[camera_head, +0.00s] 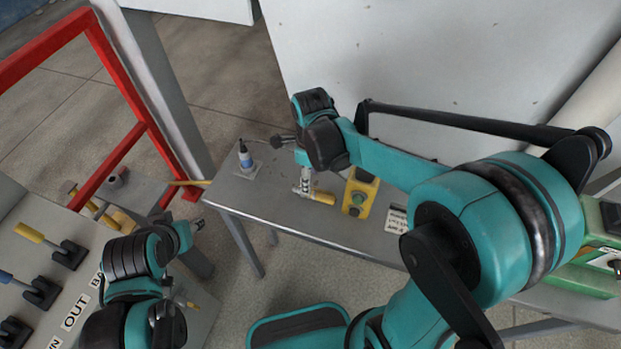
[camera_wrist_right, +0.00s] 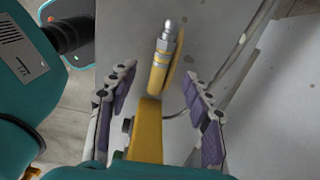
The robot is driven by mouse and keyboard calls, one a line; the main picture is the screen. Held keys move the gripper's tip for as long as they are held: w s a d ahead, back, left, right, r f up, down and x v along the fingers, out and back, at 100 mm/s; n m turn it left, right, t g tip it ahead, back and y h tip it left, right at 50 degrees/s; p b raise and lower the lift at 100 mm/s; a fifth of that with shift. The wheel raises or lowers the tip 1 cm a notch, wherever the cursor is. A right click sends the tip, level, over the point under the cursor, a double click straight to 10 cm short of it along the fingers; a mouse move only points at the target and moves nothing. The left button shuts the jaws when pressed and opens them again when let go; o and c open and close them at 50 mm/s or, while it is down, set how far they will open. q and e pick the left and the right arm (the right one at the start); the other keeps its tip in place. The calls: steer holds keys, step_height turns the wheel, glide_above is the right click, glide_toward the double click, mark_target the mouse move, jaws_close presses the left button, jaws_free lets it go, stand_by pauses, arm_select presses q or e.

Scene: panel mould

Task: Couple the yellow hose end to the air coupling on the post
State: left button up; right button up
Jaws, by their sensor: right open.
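The yellow hose end (camera_wrist_right: 165,45), with a pointed metal tip, shows in the right wrist view beyond the spread fingers. My right gripper (camera_head: 304,188) points down over the grey table in the head view. In its wrist view the right gripper (camera_wrist_right: 158,98) is open, with a purple-padded finger on each side and nothing clamped. A yellow piece (camera_head: 322,197) shows beside the fingers in the head view; I cannot tell whether it is the hose end. My left gripper (camera_head: 197,226) is at the left, its jaw state unclear. I cannot pick out the air coupling for certain.
A lever panel (camera_head: 38,262) and a red frame (camera_head: 117,160) are at the left.

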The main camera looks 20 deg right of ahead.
mark_target(314, 192)
step_height(314, 192, down, 3)
steer(key=shift+s+d+r+b, duration=0.1)
steer(key=shift+b, duration=0.45)
steer(key=f, duration=0.1)
steer(key=f+b, duration=0.1)
steer(key=f, duration=0.1)
steer(key=f+b, duration=0.1)
steer(key=f, duration=0.1)
steer(key=shift+d, duration=0.4)
steer(key=shift+r, duration=0.1)
jaws_close()
